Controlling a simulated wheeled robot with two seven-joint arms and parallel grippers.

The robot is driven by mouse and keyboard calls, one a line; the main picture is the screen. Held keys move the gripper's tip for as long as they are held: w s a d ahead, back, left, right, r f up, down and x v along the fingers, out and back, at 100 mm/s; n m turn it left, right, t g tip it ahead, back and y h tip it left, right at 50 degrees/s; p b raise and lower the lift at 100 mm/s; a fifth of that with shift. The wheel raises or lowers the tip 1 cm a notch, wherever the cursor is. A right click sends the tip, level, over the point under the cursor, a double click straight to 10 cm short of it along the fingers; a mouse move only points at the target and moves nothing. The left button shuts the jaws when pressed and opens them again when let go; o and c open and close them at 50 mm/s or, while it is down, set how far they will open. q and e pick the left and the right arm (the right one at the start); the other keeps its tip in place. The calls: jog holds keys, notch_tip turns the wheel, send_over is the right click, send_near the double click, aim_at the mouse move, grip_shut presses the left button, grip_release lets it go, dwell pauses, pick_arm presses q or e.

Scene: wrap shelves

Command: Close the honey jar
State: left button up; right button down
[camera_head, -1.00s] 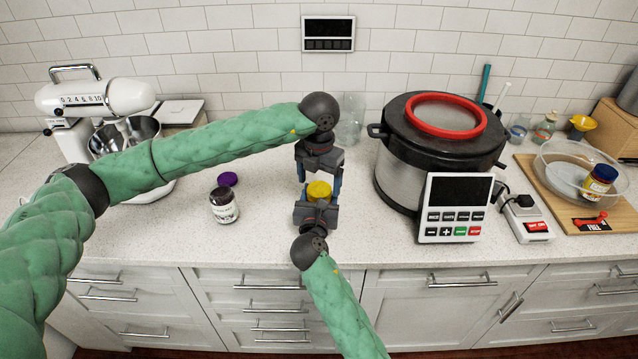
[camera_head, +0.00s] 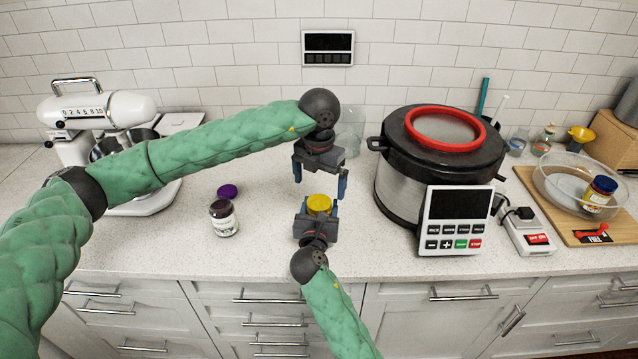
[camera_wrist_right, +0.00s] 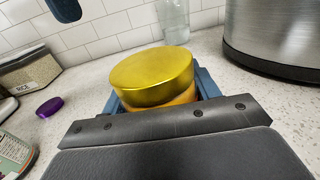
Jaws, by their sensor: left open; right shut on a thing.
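The honey jar, with orange showing under its rim in the right wrist view (camera_wrist_right: 172,99), is upright in my right gripper (camera_head: 317,212). That gripper is shut on the jar's body, which it mostly hides. A gold-yellow lid (camera_head: 319,203) sits on top of the jar; it also shows large and looking level in the right wrist view (camera_wrist_right: 153,75). Whether it is screwed tight I cannot tell. My left gripper (camera_head: 320,190) is open and empty, pointing down just above the lid, its fingers apart from it.
A dark jar (camera_head: 224,220) and a purple lid (camera_head: 228,191) are on the counter to the left. A large cooker (camera_head: 395,185) with a control panel (camera_head: 455,219) stands close on the right. A clear glass (camera_head: 350,140) is behind. The counter front left is free.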

pick_arm(q)
notch_tip(320, 180, up, 11)
dwell(0.4)
jog(key=shift+r, duration=0.1)
pick_arm(e)
jog(key=shift+c, duration=1.5)
grip_release()
jog(key=s, duration=0.2)
jog(key=s+b, duration=0.1)
jog(key=s, duration=0.1)
jog(key=s+a+b, duration=0.1)
jog(key=s, duration=0.1)
jog(key=shift+s+f, duration=0.15)
jog(key=shift+s, duration=0.05)
pick_arm(q)
jog(key=shift+f, duration=1.3)
pick_arm(e)
jog(key=shift+s, duration=0.65)
